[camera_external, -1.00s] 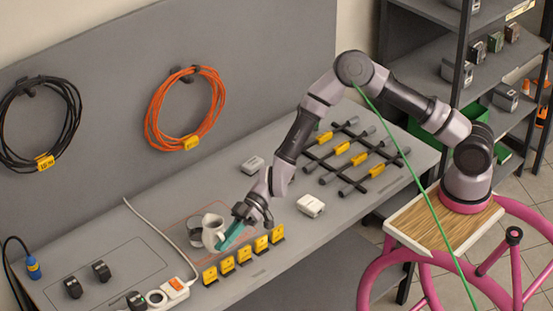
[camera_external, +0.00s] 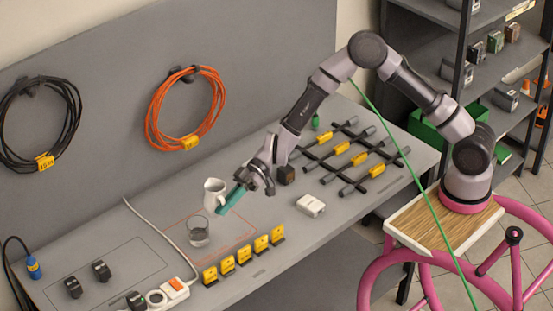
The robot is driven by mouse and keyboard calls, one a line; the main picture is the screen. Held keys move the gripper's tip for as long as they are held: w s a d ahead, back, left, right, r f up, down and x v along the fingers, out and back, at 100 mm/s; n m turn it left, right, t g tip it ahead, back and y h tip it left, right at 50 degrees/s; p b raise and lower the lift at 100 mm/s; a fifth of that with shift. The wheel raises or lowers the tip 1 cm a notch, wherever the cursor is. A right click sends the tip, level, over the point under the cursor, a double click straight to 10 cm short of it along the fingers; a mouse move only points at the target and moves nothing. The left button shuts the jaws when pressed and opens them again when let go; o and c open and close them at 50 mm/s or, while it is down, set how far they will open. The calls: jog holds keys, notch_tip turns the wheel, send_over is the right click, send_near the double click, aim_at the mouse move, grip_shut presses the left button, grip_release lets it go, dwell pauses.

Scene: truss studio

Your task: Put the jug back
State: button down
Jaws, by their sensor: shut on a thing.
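The jug (camera_external: 213,191) is small and white, and looks upright. My gripper (camera_external: 231,203), with teal fingers, is shut on the jug from its right side. The jug appears to be held above the table, behind the glass in the picture; the exact gap beneath it cannot be told. A clear glass (camera_external: 199,231) stands on the grey table, at the left part of a red outlined rectangle (camera_external: 240,262). The fingertips hide part of the jug's right side.
A row of yellow tags (camera_external: 243,255) stands along the front edge. A white cable (camera_external: 155,232) runs left of the glass to a power strip (camera_external: 170,292). A white box (camera_external: 311,205) and a black rack (camera_external: 345,160) lie to the right. A dark block (camera_external: 286,175) is beside my wrist.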

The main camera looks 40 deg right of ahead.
jog(key=w+d+m+t, duration=0.1)
jog(key=w+d, duration=0.5)
jog(key=d, duration=0.4)
jog(key=w+d+t, duration=0.1)
jog(key=w+d, duration=0.5)
jog(key=d, duration=0.5)
jog(key=f, duration=1.5)
jog(key=shift+w+a, duration=0.2)
jog(key=shift+a, duration=0.1)
jog(key=shift+f, duration=0.15)
jog(key=c, duration=0.9)
grip_release()
